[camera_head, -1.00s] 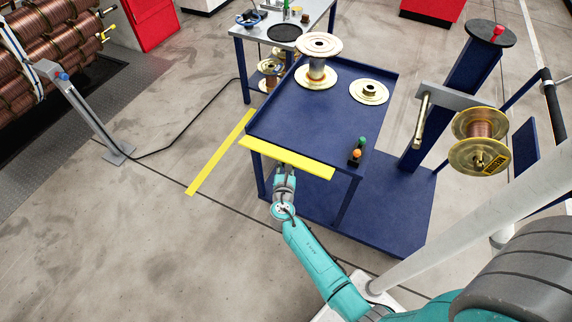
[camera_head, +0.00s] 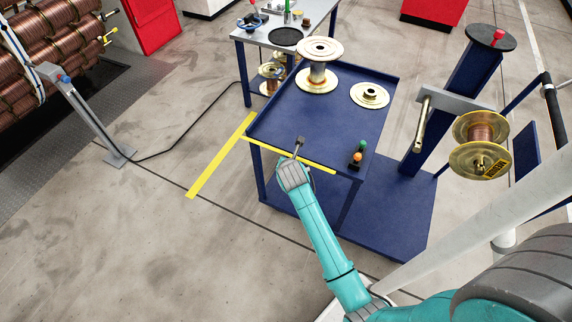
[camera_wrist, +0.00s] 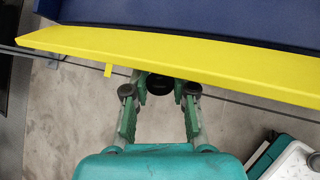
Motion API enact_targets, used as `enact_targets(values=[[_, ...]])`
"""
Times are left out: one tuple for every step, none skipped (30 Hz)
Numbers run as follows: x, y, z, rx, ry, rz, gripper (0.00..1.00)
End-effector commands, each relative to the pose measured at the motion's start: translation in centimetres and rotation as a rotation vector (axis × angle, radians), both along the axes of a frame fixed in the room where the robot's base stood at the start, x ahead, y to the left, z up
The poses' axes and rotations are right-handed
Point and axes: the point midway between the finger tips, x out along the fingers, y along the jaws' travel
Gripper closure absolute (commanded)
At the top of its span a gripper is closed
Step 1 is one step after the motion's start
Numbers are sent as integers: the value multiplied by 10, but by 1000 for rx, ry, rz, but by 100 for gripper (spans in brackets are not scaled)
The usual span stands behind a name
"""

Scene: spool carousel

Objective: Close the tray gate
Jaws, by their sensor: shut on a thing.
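The tray gate (camera_head: 288,154) is a long yellow bar along the front edge of the blue tray table (camera_head: 318,115). In the head view it shows as a thin strip, seen nearly edge-on. In the wrist view the gate (camera_wrist: 200,62) spans the picture as a broad yellow face. A round black knob (camera_wrist: 159,84) sits just under its lower edge. My gripper (camera_wrist: 160,92) has its fingertips on either side of this knob and is shut on it. In the head view my gripper (camera_head: 298,150) is at the middle of the gate, and hides part of it.
A large spool (camera_head: 318,78) and a flat flange piece (camera_head: 370,95) lie on the tray. A button box (camera_head: 358,155) stands near its front right corner. A copper spool (camera_head: 480,145) hangs on a stand at right. Floor at left is mostly clear.

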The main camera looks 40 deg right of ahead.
Motion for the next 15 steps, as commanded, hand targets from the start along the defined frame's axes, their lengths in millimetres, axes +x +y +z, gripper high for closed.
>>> enact_targets(values=[[2, -4, 6, 41, 8, -3, 100], [2, -4, 7, 68, 19, -4, 100], [3, -5, 9, 104, 31, -3, 100], [3, -6, 11, 131, 41, -3, 100], [3, -7, 12, 157, 51, -4, 100], [4, -7, 14, 192, 64, -3, 100], [4, -8, 15, 217, 74, -3, 100], [4, -9, 16, 244, 84, -3, 100], [5, -10, 18, 277, 95, -2, 100], [5, -11, 18, 303, 104, -2, 100], [5, -12, 19, 326, 114, -3, 100], [5, -12, 21, 357, 125, -3, 100], [5, -13, 21, 381, 134, -2, 100], [6, -14, 22, 401, 141, -3, 100], [6, -15, 23, 428, 152, -2, 100]])
